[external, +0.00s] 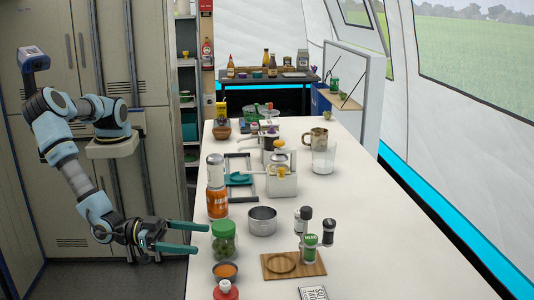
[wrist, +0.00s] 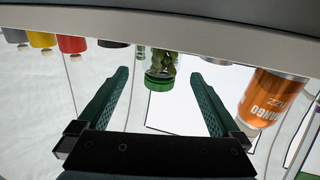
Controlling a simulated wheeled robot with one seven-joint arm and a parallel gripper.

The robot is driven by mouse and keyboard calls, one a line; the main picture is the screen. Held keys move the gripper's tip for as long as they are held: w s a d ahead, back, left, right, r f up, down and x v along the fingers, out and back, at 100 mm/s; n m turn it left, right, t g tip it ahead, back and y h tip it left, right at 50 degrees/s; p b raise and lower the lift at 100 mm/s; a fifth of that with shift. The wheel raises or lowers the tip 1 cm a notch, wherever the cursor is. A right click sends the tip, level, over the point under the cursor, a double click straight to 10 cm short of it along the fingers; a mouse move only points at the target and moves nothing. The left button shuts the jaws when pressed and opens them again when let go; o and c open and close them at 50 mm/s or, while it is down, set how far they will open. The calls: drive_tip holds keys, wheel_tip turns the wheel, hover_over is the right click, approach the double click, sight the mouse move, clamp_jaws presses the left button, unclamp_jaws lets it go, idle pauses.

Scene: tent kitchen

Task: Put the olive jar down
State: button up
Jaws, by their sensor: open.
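The olive jar (external: 224,246), clear with green contents and a green lid, stands upright on the long white table near its left edge. My gripper (external: 202,238) is open and empty, at the table's left edge, with its fingers pointing right at the jar. The fingertips are just left of the jar and seem apart from it. In the wrist view, which looks upside down, the jar (wrist: 160,72) shows in the gap between the two open fingers of my gripper (wrist: 160,72), seemingly beyond the tips.
An orange can (external: 217,203) and a metal pot (external: 262,221) stand behind the jar. A wooden board (external: 278,272) with shakers lies to the right.

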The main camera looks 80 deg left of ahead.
wheel_tip(320, 180, up, 12)
drive_tip(key=w+a+m+g+h+p, duration=0.2)
drive_tip(key=a+m+g+p, duration=0.3)
drive_tip(key=g, duration=0.6)
drive_tip(key=m, duration=0.1)
approach(234, 256)
drive_tip(key=f+v, duration=0.1)
drive_tip(key=v, duration=0.3)
drive_tip(key=x, duration=0.4)
drive_tip(key=shift+p+x, duration=1)
drive_tip(key=shift+x, duration=1.75)
drive_tip(key=shift+w+r, duration=0.15)
drive_tip(key=shift+r, duration=0.05)
clamp_jaws()
